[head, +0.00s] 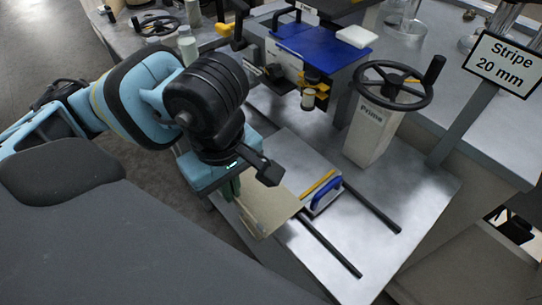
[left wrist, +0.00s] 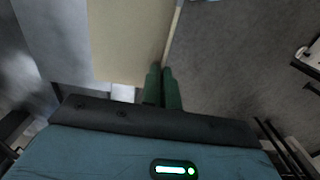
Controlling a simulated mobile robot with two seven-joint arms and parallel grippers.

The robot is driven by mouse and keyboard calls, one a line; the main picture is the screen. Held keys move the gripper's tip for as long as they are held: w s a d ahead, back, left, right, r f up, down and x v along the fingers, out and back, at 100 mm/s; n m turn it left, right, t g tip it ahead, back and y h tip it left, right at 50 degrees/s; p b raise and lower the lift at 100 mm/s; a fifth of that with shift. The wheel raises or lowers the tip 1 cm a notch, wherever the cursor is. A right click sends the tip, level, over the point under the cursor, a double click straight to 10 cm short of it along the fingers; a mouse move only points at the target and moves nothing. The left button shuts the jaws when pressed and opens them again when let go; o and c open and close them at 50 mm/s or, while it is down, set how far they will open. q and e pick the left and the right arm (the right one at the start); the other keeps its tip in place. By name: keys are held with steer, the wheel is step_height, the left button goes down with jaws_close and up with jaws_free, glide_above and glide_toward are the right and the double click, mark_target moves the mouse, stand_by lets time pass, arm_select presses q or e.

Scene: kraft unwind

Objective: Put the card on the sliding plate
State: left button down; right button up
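The card (head: 268,208) is a flat beige sheet, held over the near left part of the metal table. My left gripper (head: 234,188) has its green fingers at the card's left edge. In the left wrist view, the two fingers (left wrist: 161,72) are close together at the edge of the card (left wrist: 128,40) and look shut on it. The sliding plate (head: 296,157) is a grey plate with a blue handle (head: 326,195) and a yellow strip (head: 318,184). The card and my arm hide part of it. My right gripper is not in view.
Two dark rails (head: 330,245) run along the table (head: 365,240). A white post labelled "Prime" with a black handwheel (head: 392,86) stands behind the plate. A printing press with a blue top (head: 315,42) stands at the back. A "Stripe 20 mm" sign (head: 503,64) is at right.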

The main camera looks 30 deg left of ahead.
arm_select(q)
steer(key=w, duration=0.7)
steer(key=w+p, duration=0.1)
steer(key=w, duration=0.2)
steer(key=shift+w+a+f, duration=0.2)
steer(key=shift+a+f, duration=0.1)
steer(key=shift+w+f, duration=0.1)
steer(key=shift+w, duration=0.3)
steer(key=shift+w, duration=0.35)
step_height(320, 180, down, 3)
steer(key=shift+f, duration=0.3)
steer(key=shift+f, duration=0.1)
